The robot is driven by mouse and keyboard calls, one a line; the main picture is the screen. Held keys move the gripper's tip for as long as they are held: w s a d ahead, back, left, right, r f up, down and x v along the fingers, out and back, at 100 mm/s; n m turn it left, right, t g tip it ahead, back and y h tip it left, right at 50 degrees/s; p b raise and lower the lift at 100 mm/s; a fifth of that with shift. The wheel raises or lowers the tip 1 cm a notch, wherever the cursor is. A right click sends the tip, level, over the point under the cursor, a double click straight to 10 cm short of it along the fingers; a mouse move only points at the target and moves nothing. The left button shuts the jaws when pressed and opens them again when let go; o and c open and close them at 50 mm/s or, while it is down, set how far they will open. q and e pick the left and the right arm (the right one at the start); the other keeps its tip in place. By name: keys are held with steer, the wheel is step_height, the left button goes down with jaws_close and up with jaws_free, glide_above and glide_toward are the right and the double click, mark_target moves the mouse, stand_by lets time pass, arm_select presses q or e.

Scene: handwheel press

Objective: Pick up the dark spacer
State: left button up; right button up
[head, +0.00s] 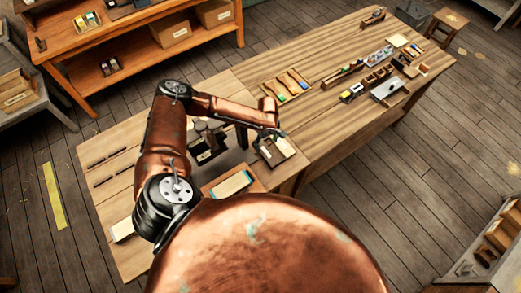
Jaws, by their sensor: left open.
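My left arm, copper coloured, reaches over the workbench (130,150). My left gripper (277,134) is open above the far side of a small tray (290,153) near the bench's front edge. Small dark pieces show in or at this tray, partly under the gripper; I cannot tell which one is the dark spacer. A dark press-like device (206,153) stands left of the tray, partly hidden by my arm. My right gripper is not in view.
A wooden tray with a pale pad (231,184) lies nearer, in front of the press. A tray of coloured-handled tools (288,86) is behind the gripper. More tools and boxes (387,88) crowd the bench's right part. Bare wood lies between.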

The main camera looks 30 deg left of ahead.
mark_target(266, 152)
arm_select(q)
step_height(266, 152, down, 8)
steer(key=shift+r+p, duration=0.15)
steer(key=shift+p, duration=0.65)
steer(key=shift+c, duration=0.3)
steer(key=c, duration=1.2)
steer(key=shift+r, duration=0.1)
steer(key=shift+c, duration=0.2)
